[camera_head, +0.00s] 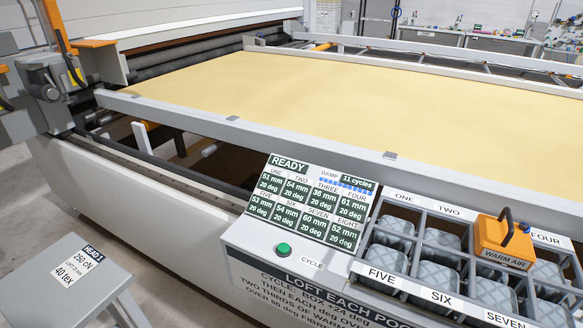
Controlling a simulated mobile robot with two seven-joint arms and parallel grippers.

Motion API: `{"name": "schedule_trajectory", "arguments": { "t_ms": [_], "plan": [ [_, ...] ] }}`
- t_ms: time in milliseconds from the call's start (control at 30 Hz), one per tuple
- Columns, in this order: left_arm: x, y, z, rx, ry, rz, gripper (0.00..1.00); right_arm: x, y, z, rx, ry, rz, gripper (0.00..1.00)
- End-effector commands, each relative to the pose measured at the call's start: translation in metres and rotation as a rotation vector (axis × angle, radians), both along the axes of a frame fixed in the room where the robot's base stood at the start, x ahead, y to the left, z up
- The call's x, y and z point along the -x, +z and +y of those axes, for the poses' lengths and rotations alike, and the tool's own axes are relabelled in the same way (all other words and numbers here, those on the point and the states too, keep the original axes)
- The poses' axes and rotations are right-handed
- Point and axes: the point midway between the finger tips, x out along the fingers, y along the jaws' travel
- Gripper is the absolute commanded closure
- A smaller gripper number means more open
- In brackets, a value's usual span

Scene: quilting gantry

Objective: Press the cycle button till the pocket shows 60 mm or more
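The green round cycle button (284,250) sits on the front panel of the loft station, left of the word CYCLE. Nothing touches it. The display (310,201) above it reads READY, with DAMP and 11 cycles at top right. The small figures seem to read ONE 51, TWO 54, THREE 36, FOUR 61, FIVE 53, SIX 54, SEVEN 60, EIGHT 52 mm, each at 20 deg. The orange WARM AIR box (505,245) stands over the back-row pocket between TWO and FOUR, hiding that pocket's label. Neither of my grippers is in view.
The pocket tray (422,280) holds grey quilted pads in divided compartments. A grey stand (105,279) labelled HEAD 1 is at front left. The gantry with yellow fabric (300,90) fills the space behind. Bare floor shows between stand and gantry.

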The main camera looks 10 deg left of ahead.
Motion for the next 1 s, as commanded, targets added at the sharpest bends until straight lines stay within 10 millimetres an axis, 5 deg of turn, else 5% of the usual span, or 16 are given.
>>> {"name": "schedule_trajectory", "arguments": {
  "t_ms": [433,733,1000],
  "plan": [
    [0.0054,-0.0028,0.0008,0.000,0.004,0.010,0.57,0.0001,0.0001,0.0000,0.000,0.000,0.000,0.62],
    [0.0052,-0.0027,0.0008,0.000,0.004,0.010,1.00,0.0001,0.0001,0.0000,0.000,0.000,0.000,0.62],
    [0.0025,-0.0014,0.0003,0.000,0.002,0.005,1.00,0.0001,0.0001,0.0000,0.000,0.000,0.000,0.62]
  ]
}}
